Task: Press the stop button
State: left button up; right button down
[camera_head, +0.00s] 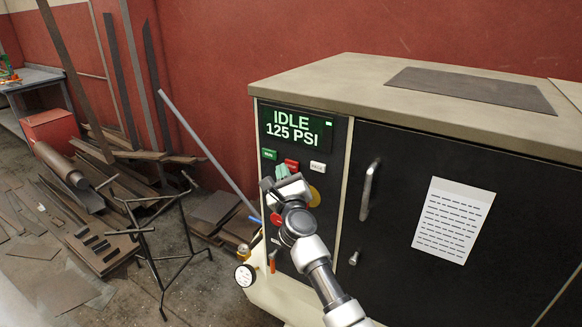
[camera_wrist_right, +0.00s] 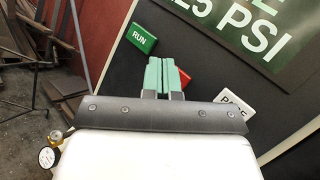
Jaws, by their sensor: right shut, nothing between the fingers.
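The control panel (camera_head: 333,150) is on the front of a beige and black machine. Its screen (camera_head: 296,128) reads IDLE 125 PSI. Below it are a green RUN button (camera_head: 269,154), a red button (camera_head: 291,164) whose label I cannot read, and a white button (camera_head: 318,167). My right gripper (camera_head: 282,171) is shut and empty, in front of the panel just below the red button. In the right wrist view, the closed green fingertips (camera_wrist_right: 160,75) partly cover the red button (camera_wrist_right: 184,77), right of the RUN button (camera_wrist_right: 142,38). I cannot tell whether they touch it. My left gripper is out of view.
A yellow round part (camera_head: 315,196) and another red part (camera_head: 277,219) sit lower on the panel, partly behind my arm. A door handle (camera_head: 369,190) sticks out to the right. A gauge (camera_head: 245,275) is at lower left. Scrap metal and a black stand (camera_head: 150,235) lie left.

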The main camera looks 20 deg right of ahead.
dwell(0.6)
jog(key=shift+w+d, duration=0.25)
jog(key=shift+d, duration=0.1)
jog(key=shift+w+d, duration=0.25)
jog(key=shift+d, duration=0.1)
dwell(0.6)
jog(key=shift+a, duration=0.1)
jog(key=shift+s+a, duration=0.55)
jog(key=shift+a, duration=0.05)
dwell(0.3)
jog(key=s+a+p, duration=0.1)
jog(key=a, duration=0.1)
jog(key=s+a+p, duration=0.1)
jog(key=s+a, duration=0.1)
dwell(0.4)
